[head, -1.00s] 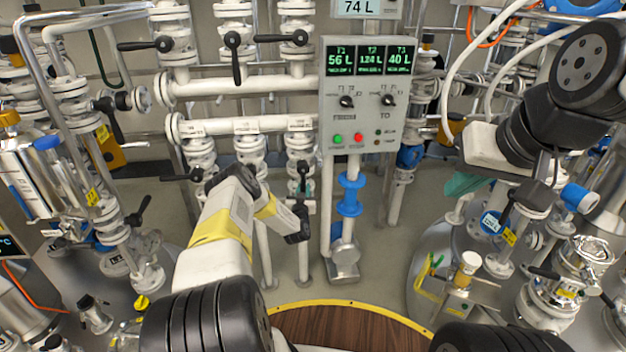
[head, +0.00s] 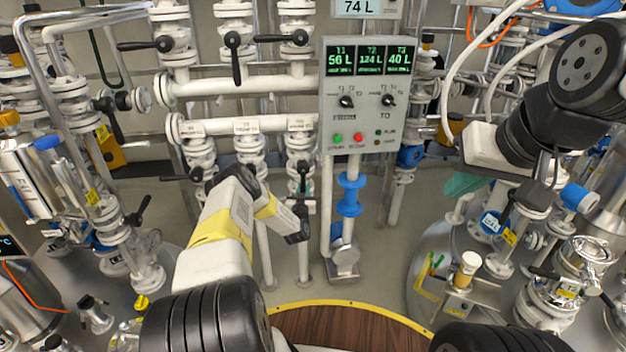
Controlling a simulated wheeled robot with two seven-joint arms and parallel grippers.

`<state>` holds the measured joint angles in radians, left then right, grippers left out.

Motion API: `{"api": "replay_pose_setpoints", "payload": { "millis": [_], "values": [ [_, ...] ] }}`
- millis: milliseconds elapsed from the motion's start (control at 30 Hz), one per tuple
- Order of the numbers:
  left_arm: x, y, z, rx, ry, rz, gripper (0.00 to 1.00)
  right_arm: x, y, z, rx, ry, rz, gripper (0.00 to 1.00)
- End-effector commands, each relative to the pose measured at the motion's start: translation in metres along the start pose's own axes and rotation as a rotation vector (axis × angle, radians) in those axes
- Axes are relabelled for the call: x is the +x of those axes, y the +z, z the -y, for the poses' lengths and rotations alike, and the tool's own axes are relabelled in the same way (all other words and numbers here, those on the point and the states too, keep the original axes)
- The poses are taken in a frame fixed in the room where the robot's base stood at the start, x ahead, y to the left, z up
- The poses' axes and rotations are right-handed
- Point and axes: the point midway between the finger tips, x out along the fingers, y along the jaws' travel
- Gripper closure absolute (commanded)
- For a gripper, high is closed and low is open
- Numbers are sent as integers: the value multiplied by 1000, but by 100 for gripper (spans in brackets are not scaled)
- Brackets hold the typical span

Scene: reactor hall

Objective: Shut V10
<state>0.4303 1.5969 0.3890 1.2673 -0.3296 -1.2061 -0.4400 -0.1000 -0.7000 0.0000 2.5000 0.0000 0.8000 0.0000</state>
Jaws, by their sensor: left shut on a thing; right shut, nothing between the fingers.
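My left gripper (head: 300,228) is at the lower pipe manifold, left of the control panel's post. It is shut on a black valve handle (head: 303,203) at the right-hand valve of the lower row; the gripper hides part of this handle. I cannot read a V10 tag on this valve. My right arm comes in at the right. My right gripper (head: 510,213) seems to be the dark part hanging beside the right-hand pipework, shut and empty; its fingertips are hard to make out.
A grey control panel (head: 367,95) reads 56 L, 124 L and 40 L. More black-handled valves sit on the upper manifold (head: 235,85). Pipework crowds both sides. A yellow holder (head: 430,280) stands on the right-hand round vessel top. Grey floor is clear around the panel's post.

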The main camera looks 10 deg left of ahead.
Motion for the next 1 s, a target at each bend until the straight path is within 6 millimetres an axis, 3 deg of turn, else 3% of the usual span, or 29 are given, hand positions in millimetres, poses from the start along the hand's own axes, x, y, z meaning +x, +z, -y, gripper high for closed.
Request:
{"api": "replay_pose_setpoints", "payload": {
  "millis": [467,1000],
  "values": [
    [-1,0,4,43,1,8,100,0,0,0,0,0,0,100],
    [-8,-12,44,459,0,88,100,0,0,0,0,0,0,100]
  ]
}}
